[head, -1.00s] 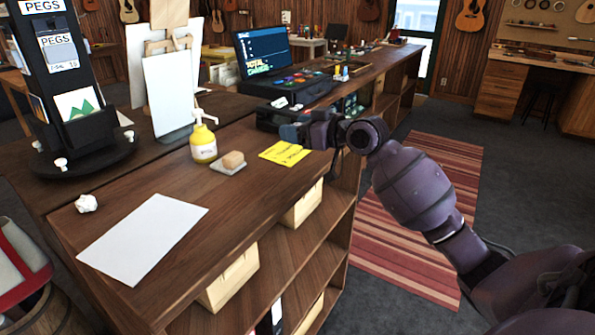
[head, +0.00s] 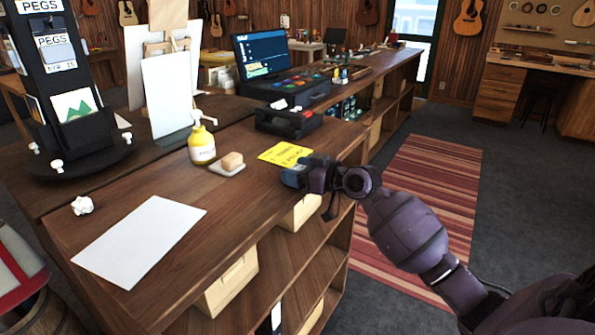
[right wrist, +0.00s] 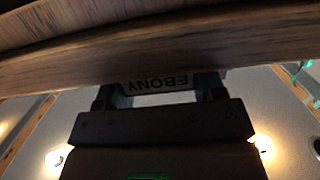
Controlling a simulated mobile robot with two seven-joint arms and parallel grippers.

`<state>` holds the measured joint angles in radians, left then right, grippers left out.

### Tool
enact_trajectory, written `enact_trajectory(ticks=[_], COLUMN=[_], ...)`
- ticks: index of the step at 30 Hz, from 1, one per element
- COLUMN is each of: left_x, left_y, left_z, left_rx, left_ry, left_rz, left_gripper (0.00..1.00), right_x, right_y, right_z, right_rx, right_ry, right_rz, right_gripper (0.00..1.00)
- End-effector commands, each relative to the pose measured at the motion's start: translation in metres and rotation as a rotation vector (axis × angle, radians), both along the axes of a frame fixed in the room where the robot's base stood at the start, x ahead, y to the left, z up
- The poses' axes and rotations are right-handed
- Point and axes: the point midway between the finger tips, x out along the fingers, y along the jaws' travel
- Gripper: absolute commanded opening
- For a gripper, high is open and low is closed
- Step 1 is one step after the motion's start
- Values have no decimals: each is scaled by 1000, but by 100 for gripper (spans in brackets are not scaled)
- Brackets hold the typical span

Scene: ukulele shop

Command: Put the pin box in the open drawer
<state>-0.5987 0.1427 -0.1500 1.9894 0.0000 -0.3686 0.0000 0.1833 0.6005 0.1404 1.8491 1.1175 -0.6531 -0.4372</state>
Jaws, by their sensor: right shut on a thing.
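My right gripper (head: 298,177) is shut on a small box at the right edge of the wooden counter (head: 140,185). In the right wrist view the box (right wrist: 157,84) is dark, with an upside-down "EBONY" label, between the fingers and close to a wooden edge. A black drawer (head: 290,125) stands out below the till on the counter, beyond the gripper. My left gripper is not in view.
A yellow paper (head: 286,152) lies just beyond the gripper. A yellow pump bottle (head: 202,146), a sponge on a dish (head: 232,161), a white sheet (head: 140,240) and crumpled paper (head: 82,205) are on the counter. A black PEGS stand (head: 60,90) is at left.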

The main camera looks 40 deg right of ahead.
Motion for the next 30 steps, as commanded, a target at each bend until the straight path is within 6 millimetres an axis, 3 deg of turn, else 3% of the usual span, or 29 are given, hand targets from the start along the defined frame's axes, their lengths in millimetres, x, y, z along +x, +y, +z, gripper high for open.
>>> enact_trajectory(ticks=[7, 8, 12, 23, 30], left_x=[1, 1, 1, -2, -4], left_y=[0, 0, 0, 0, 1], left_z=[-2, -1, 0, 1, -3], left_rx=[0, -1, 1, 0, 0], left_ry=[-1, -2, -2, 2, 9], left_rz=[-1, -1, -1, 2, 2], left_gripper=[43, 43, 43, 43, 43], right_x=[0, 0, 0, 0, -31], right_y=[0, 0, 0, 0, -13], right_z=[-4, -3, -2, 3, 4], right_rx=[0, 0, 0, 0, -4], right_ry=[1, 0, 0, -1, 3], right_rz=[0, 0, 0, 0, -1], right_gripper=[41, 68, 89, 89, 89])
